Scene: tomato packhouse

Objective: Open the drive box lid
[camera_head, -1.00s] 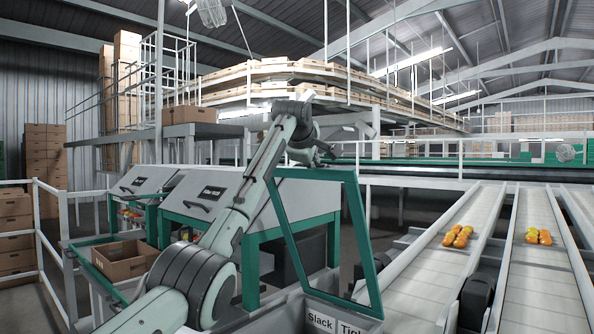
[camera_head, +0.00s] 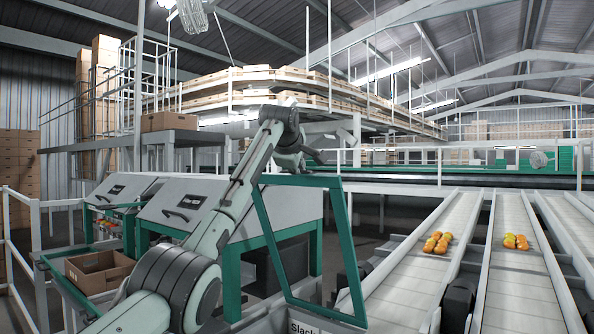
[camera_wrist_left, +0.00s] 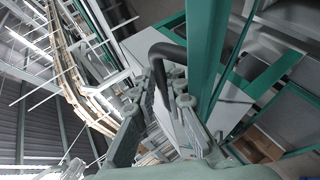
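The drive box lid is a green-framed see-through panel (camera_head: 267,238), standing raised and slightly tilted in the middle of the head view. Its green frame bar (camera_wrist_left: 206,50) crosses the top of the left wrist view. A black curved handle (camera_wrist_left: 168,50) sits beside that bar. My left gripper (camera_wrist_left: 170,98) has its fingers on both sides of the handle's leg and looks closed on it. In the head view my left gripper (camera_head: 312,160) is at the lid's top edge, small and partly hidden. The box's label plate (camera_head: 303,328) shows at the bottom edge. My right gripper is not in view.
Conveyor lanes (camera_head: 515,290) with tomatoes (camera_head: 437,243) run at the right. Grey machine housings (camera_head: 180,205) on green legs stand behind my left arm. A brown crate (camera_head: 98,272) sits at the left, near white railings (camera_head: 38,225).

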